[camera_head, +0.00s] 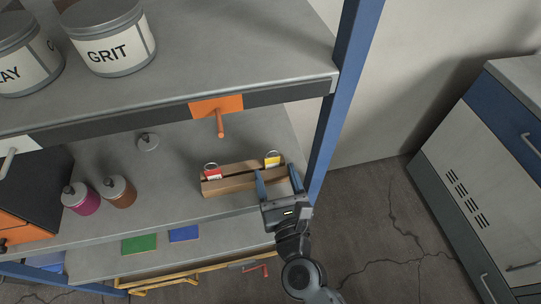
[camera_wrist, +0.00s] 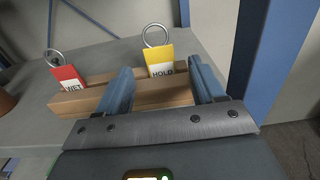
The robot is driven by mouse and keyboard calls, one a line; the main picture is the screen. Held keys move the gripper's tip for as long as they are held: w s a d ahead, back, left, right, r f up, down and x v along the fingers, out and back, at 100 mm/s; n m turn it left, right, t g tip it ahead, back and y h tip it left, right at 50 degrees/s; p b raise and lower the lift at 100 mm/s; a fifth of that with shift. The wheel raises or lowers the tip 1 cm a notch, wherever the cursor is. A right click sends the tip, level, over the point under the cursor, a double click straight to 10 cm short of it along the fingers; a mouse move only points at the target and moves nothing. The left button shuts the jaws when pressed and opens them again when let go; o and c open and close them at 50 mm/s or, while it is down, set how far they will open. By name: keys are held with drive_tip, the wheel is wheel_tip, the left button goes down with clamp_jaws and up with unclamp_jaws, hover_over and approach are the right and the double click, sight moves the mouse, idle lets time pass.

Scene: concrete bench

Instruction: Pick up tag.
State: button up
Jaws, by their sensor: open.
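A yellow tag (camera_head: 272,161) with a metal ring stands upright in a slotted wooden block (camera_head: 226,187) on the middle shelf. In the wrist view the yellow tag (camera_wrist: 159,64) reads "HOLD". A red tag (camera_head: 213,174) with a ring stands at the block's left end; in the wrist view this red tag (camera_wrist: 68,77) appears to read "WET". My gripper (camera_head: 278,177) is open at the block's right end. In the wrist view its blue fingers (camera_wrist: 160,78) straddle the yellow tag's column, with the tag beyond and between them. I cannot tell whether they touch the block.
A blue post (camera_head: 336,90) stands close to the right of my gripper. The upper shelf (camera_head: 220,50) overhangs behind, with an orange clip and peg (camera_head: 219,118). Bottles (camera_head: 120,191) stand left on the middle shelf. Green (camera_head: 139,243) and blue (camera_head: 184,233) pieces lie lower.

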sight(273, 163)
drive_tip(key=shift+p+x, duration=0.4)
drive_tip(key=shift+x, duration=2.7)
drive_tip(key=shift+r, duration=0.15)
drive_tip(key=shift+c, duration=0.5)
drive_tip(key=c, duration=0.9)
